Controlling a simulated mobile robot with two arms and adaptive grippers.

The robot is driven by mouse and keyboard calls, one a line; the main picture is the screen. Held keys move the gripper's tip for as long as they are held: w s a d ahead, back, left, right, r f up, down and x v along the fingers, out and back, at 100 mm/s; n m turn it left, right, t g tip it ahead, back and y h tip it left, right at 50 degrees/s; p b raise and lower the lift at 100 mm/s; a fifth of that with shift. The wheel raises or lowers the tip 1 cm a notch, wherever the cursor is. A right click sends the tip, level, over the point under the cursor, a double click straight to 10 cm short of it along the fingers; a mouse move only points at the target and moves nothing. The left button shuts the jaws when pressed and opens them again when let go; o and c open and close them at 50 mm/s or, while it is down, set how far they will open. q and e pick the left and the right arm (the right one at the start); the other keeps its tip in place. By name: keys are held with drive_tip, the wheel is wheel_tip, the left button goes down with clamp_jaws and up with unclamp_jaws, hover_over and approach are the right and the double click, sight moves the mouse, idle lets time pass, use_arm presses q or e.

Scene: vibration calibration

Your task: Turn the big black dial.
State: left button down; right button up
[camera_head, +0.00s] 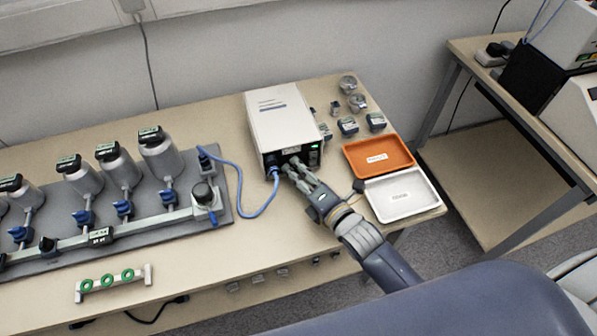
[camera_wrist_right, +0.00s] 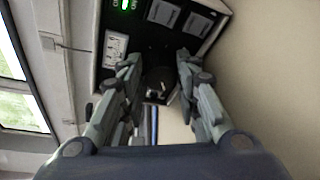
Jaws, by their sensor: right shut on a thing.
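A white box-shaped device (camera_head: 283,119) stands on the table, its dark front panel facing me. My right gripper (camera_head: 291,168) reaches that panel from the lower right, its fingers at the panel's middle. In the right wrist view my gripper (camera_wrist_right: 157,82) has its two fingers on either side of the black dial (camera_wrist_right: 158,80), which is dark against the dark panel and partly hidden. The gripper is shut on the dial. In the head view the fingers cover the dial. My left gripper is not in view.
A blue cable (camera_head: 243,181) runs from the device's front to a grey rig (camera_head: 150,217) at the left. An orange tray (camera_head: 358,167) and a white tray (camera_head: 378,207) lie to the right of my gripper. Small metal parts sit behind them. A green-ringed rack (camera_head: 112,281) lies at the front.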

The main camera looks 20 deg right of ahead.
drive_tip(key=m, duration=0.2)
drive_tip(key=m+t+y, duration=0.1)
drive_tip(key=m, duration=0.1)
drive_tip(key=shift+d+f+b, duration=0.1)
drive_tip(key=shift+f+b, duration=0.1)
drive_tip(key=shift+b, duration=0.2)
idle(0.4)
drive_tip(key=o, duration=0.8)
drive_tip(key=v, duration=1.2)
drive_tip(key=shift+f, duration=0.15)
